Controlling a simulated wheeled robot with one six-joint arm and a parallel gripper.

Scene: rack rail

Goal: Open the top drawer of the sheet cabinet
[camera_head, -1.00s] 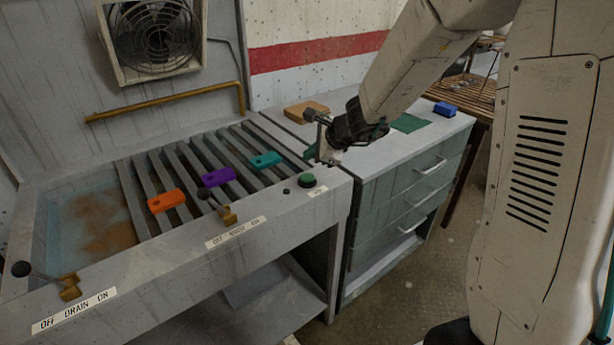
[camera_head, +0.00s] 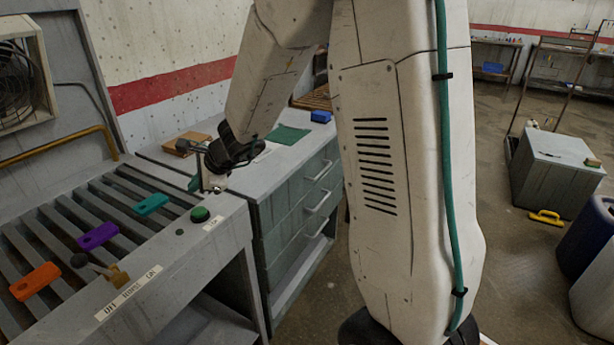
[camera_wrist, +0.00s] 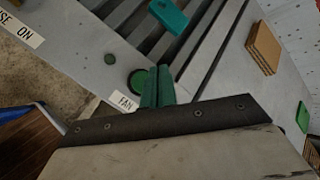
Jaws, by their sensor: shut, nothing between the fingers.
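The sheet cabinet (camera_head: 282,228) stands right of the slatted sink bench in the head view. It is grey-green with several stacked drawers. Its top drawer (camera_head: 318,168) looks closed and has a pale bar handle (camera_head: 320,171). My gripper (camera_head: 212,186) is above the right end of the bench, near the green FAN button (camera_head: 200,214), apart from the drawer handle. In the wrist view my gripper's green fingers (camera_wrist: 158,86) are together with nothing between them. The green button (camera_wrist: 138,81) shows just beside the fingertips. The drawer handles are out of the wrist view.
Orange (camera_head: 35,281), purple (camera_head: 98,235) and teal (camera_head: 151,204) blocks lie on the slats. A brown block (camera_head: 186,143), a green sheet (camera_head: 288,135) and a blue block (camera_head: 321,116) rest on the cabinet top. A grey box (camera_head: 556,170) stands on the floor at right.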

